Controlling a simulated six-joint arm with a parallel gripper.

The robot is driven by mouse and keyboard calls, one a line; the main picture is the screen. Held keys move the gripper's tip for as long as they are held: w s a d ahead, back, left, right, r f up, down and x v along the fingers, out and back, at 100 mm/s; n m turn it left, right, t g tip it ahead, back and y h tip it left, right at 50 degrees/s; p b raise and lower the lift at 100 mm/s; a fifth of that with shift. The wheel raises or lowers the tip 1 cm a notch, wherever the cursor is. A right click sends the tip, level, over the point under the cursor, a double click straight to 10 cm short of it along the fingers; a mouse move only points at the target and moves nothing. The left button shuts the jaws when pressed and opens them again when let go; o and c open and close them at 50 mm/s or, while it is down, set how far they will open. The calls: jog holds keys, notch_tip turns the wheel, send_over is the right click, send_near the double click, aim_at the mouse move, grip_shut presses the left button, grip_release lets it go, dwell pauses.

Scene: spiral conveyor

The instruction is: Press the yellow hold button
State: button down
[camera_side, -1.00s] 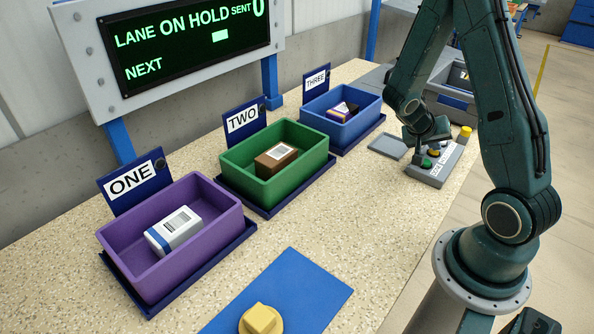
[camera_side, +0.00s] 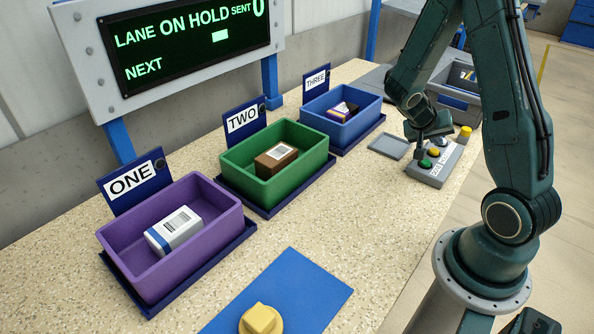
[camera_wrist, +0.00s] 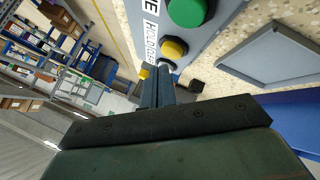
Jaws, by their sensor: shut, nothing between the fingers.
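The yellow hold button (camera_side: 435,152) sits on a grey button panel (camera_side: 437,172), beside a green button (camera_side: 425,162). In the wrist view the yellow button (camera_wrist: 174,47) and the green button (camera_wrist: 190,8) show beyond my fingertips. My gripper (camera_side: 418,150) is shut and empty, pointing down at the panel's left side. In the wrist view its closed fingers (camera_wrist: 158,78) end just short of the yellow button; I cannot tell whether they touch anything. The display board (camera_side: 190,40) reads "LANE ON HOLD", "SENT 0" and "NEXT".
Purple bin ONE (camera_side: 205,262), green bin TWO (camera_side: 300,187) and blue bin THREE (camera_side: 345,135) each hold a package. A flat grey plate (camera_side: 388,146) lies left of the panel. A yellow cylinder (camera_side: 465,131) stands at the panel's far end.

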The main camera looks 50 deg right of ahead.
aim_at(432, 152)
jog(key=shift+r, duration=2.5)
jog(key=c, duration=0.9)
grip_release()
